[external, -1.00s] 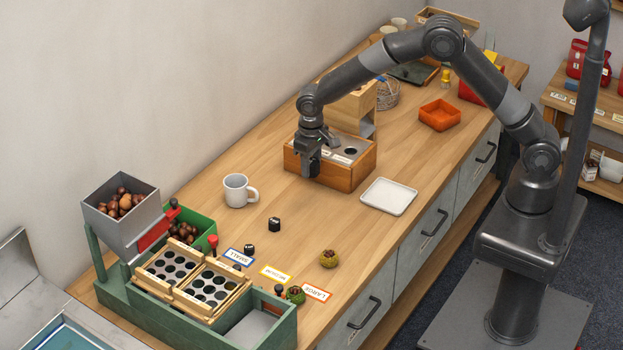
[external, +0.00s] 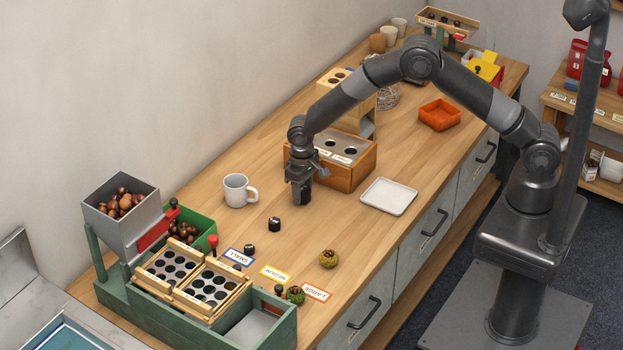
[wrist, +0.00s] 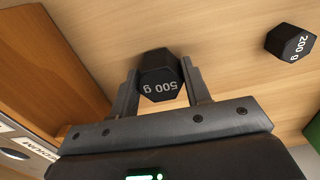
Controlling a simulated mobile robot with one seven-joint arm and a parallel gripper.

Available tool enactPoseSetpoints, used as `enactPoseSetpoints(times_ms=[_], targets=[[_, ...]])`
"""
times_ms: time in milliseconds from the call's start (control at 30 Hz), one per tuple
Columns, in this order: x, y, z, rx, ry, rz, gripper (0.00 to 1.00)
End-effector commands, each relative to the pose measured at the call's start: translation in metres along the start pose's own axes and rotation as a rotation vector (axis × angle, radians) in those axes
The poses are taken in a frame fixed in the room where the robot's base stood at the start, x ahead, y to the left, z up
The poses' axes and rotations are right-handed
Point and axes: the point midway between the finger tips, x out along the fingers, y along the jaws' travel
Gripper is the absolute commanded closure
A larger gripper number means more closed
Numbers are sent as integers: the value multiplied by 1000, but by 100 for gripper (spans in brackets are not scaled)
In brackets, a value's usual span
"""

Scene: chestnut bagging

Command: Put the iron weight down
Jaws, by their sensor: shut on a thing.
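My gripper (external: 301,194) is low in front of the wooden box with round holes, near the tabletop. In the wrist view its two fingers are shut on a black hexagonal iron weight (wrist: 160,78) marked 500 g, one finger on each side. In the external view this weight is hard to tell from the dark fingers, and I cannot tell whether it touches the table. A second black weight marked 200 g (wrist: 290,43) stands apart on the wood; it also shows in the external view (external: 274,224).
The wooden box (external: 350,176) is right behind my gripper. A white mug (external: 236,190) stands to the left and a white tray (external: 388,197) to the right. The green sorting stand (external: 270,327), label cards and a chestnut burr (external: 328,258) are nearer the camera. Bare tabletop lies between.

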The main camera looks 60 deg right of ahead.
Motion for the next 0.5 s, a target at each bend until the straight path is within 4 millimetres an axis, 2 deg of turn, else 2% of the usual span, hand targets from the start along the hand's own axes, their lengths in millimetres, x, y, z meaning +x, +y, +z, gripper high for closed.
enactPoseSetpoints(times_ms=[367, 400, 500], targets=[[4, 0, -1, 0, 3, -1, 96], [4, 0, 0, 0, 2, -1, 53], [4, 0, 0, 0, 2, -1, 45]])
